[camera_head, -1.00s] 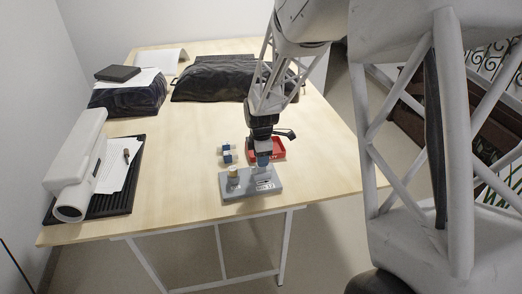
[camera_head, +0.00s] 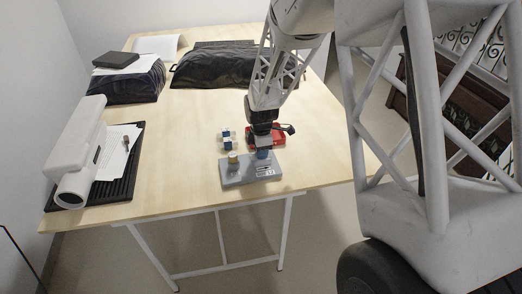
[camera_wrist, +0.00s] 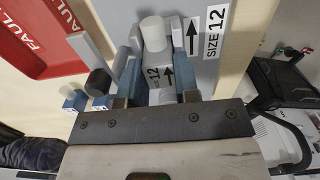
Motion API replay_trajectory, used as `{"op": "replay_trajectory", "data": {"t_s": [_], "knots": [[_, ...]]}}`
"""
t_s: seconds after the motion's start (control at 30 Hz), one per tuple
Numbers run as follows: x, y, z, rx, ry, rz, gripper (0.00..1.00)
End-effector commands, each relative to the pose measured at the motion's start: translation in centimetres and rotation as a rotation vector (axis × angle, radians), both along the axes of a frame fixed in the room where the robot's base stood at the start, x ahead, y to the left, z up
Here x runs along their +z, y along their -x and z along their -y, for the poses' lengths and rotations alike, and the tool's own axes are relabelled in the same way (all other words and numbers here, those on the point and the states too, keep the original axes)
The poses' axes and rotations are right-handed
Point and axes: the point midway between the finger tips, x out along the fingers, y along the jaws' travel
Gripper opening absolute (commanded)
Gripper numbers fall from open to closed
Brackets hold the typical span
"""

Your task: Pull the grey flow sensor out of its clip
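The grey flow sensor (camera_wrist: 158,74), with a "12" and arrow label, lies between my fingers in the wrist view. Light grey clip walls (camera_wrist: 190,32) flank its whitish end. The clip stands on a grey plate (camera_head: 240,178) near the table's front edge, which also shows in the wrist view (camera_wrist: 229,64). My gripper (camera_wrist: 160,78) has blue fingers on either side of the sensor and looks open around it; contact is not clear. In the head view my gripper (camera_head: 263,153) is low over the plate's right half and hides the sensor.
A red tray (camera_head: 279,137) marked "FAULTY" stands just behind the plate. A white device (camera_head: 82,155) and black mat are far left. Bare table lies between.

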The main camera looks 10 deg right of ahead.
Motion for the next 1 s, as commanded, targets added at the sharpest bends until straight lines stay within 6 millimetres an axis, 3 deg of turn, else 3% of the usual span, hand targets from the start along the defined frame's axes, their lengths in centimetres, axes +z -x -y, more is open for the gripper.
{"op": "replay_trajectory", "data": {"t_s": [0.03,0.13,0.57,1.0], "knots": [[0.0,0.0,0.0,0.000,0.000,0.000,0.22],[0.0,0.0,0.0,0.000,0.000,0.000,0.07],[0.2,0.0,0.0,0.000,0.000,0.000,0.06],[1.8,0.0,0.0,0.000,0.000,0.001,0.06]]}}
